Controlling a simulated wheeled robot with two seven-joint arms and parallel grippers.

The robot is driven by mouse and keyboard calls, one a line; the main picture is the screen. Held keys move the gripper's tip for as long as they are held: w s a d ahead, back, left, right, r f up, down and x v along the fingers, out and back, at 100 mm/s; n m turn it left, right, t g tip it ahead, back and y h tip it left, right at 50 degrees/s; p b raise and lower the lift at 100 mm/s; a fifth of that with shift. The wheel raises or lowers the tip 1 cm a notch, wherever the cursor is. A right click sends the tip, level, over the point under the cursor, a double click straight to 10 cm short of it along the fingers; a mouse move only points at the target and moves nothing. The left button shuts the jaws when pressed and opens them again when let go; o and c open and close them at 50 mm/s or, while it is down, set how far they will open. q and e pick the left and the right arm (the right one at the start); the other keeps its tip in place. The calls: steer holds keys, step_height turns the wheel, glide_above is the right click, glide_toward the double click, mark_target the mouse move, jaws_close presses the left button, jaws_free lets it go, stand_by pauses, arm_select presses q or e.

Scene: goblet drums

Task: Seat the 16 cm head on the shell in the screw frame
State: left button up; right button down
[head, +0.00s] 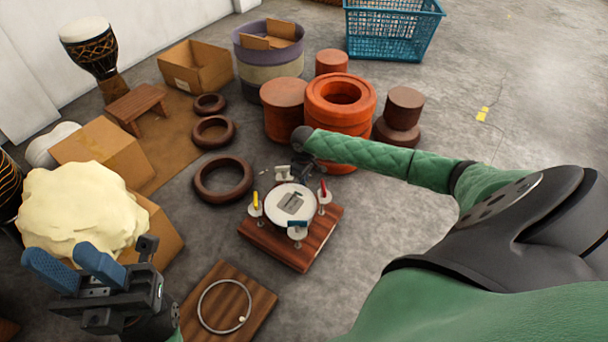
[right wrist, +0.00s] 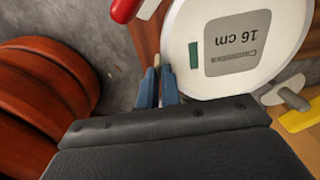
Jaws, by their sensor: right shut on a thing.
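The 16 cm head (head: 283,213) is a white disc with a grey label, lying level over the screw frame (head: 268,246), a wooden base with yellow, red and blue handled clamps. It fills the top of the right wrist view (right wrist: 275,15), its "16 cm" text upside down. My right gripper (head: 296,172) is at the disc's far edge; its blue fingers (right wrist: 160,88) are shut on the head's rim. The disc hides the shell, so I cannot tell whether they touch. My left gripper (head: 75,262) is open and empty at the lower left, by the cream mound.
A metal ring (head: 201,302) lies on a wooden board (head: 258,287) in front of the frame. Dark rings (head: 222,196) lie to its left. Orange-brown drums and rings (head: 340,118) stand behind my right forearm. A blue crate (head: 392,32) is at the back. Grey floor to the right is mostly clear.

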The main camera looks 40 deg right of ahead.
steer(key=shift+r+p, duration=0.1)
steer(key=shift+p, duration=0.5)
steer(key=shift+f+p, duration=0.3)
steer(key=shift+p, duration=0.35)
stand_by(0.4)
steer(key=c, duration=1.5)
jaws_free()
